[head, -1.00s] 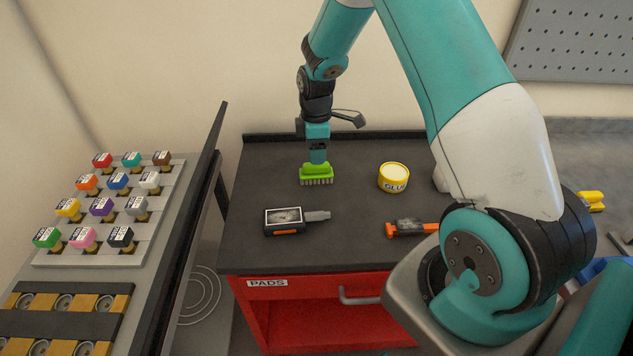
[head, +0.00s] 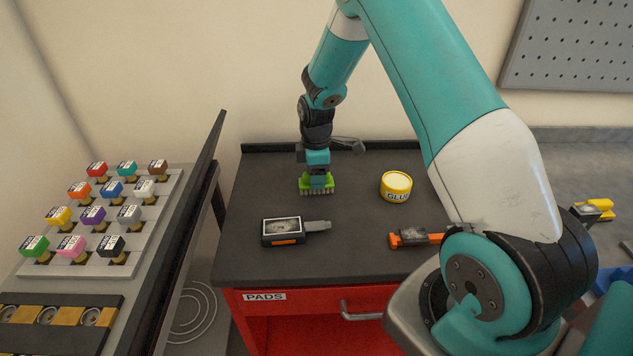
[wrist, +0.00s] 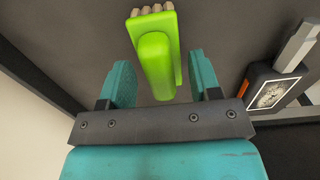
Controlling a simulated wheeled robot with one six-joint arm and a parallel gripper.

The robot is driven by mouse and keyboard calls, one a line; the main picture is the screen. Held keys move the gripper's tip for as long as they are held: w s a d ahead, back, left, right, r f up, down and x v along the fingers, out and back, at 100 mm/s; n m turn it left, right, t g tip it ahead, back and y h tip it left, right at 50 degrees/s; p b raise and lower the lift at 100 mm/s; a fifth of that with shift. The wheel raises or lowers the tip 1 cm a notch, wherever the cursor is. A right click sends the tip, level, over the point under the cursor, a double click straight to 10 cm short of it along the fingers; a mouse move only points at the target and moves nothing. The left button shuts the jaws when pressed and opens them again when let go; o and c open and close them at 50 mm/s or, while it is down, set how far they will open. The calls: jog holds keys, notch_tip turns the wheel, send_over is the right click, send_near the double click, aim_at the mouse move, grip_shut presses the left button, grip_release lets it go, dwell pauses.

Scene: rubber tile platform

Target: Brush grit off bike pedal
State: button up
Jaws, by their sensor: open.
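A bright green brush (head: 304,183) with pale bristles sits bristles-down on the dark cart top; in the wrist view, its handle (wrist: 155,62) extends between the fingers. My gripper (head: 318,178) is open above and around the brush. Its two teal fingers (wrist: 160,66) stand on either side of the handle, with gaps visible on both sides. A black pedal (head: 283,231) with an orange reflector, speckled grey top face and grey spindle lies in front of the brush.
A yellow glue tub (head: 396,187) stands right of the brush. The red cart's drawer is labelled PADS (head: 265,296). On the left, a rack (head: 158,200) holds several coloured, labelled blocks, beside an upright dark panel (head: 205,170). Bare cart top lies between brush and pedals.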

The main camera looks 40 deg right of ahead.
jog(key=c, duration=1.1)
jog(key=shift+o, duration=0.2)
jog(key=shift+r+p, duration=2.75)
jog(key=shift+r, duration=0.8)
jog(key=s+a+r+p, duration=0.1)
jog(key=s+a, duration=0.2)
jog(key=a, duration=0.6)
jog(key=s+a+r+p, duration=0.1)
jog(key=s+a, duration=0.2)
jog(key=a, duration=0.6)
jog(key=shift+p, duration=0.4)
jog(key=shift+s, duration=0.1)
notch_tip(320, 180, down, 5)
jog(key=b, duration=0.3)
jog(key=shift+f+b, duration=0.1)
jog(key=shift+b, duration=0.25)
jog(key=shift+r+p, duration=0.35)
